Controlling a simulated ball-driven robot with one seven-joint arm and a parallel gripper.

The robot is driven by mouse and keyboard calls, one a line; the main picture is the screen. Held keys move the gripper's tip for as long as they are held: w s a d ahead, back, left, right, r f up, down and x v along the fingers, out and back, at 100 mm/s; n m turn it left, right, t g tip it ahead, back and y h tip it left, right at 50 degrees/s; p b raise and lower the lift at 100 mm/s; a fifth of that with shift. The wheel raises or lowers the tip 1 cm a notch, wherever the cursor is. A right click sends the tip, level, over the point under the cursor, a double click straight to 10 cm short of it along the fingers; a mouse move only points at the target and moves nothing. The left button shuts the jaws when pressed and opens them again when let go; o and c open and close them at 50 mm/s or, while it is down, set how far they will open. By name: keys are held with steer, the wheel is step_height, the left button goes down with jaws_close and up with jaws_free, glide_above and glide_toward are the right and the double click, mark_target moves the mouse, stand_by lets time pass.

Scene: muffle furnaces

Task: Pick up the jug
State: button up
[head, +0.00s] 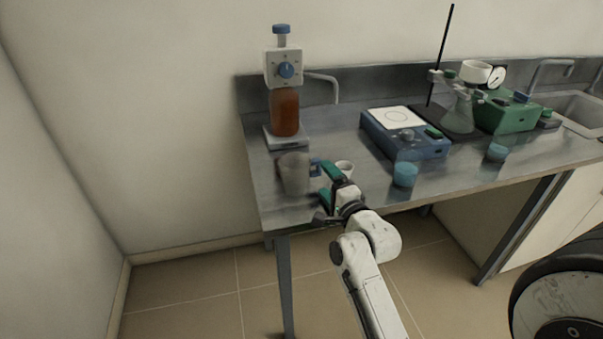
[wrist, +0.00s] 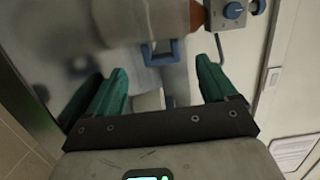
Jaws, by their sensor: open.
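The jug (head: 294,174) is a translucent grey vessel with a blue handle. It stands upright near the left front of the metal bench, with its handle to the right. In the wrist view the jug's blue handle (wrist: 161,54) shows ahead, between the lines of the fingers. My gripper (head: 327,186) is just right of the jug, close to the handle. Its green fingers also show in the wrist view (wrist: 162,68), spread apart with nothing gripped. Whether the fingertips reach around the handle is hard to tell.
A small white cup (head: 344,167) stands right by my gripper. A dispenser bottle with brown liquid (head: 285,113) is behind the jug. Blue beakers (head: 405,175) and a blue hotplate (head: 402,137) are to the right. The bench (head: 375,190) has its front edge below my gripper.

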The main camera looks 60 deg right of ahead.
mark_target(315, 172)
steer(key=shift+x, duration=3.35)
steer(key=shift+a+r, duration=0.1)
steer(key=shift+c, duration=0.3)
steer(key=c, duration=1)
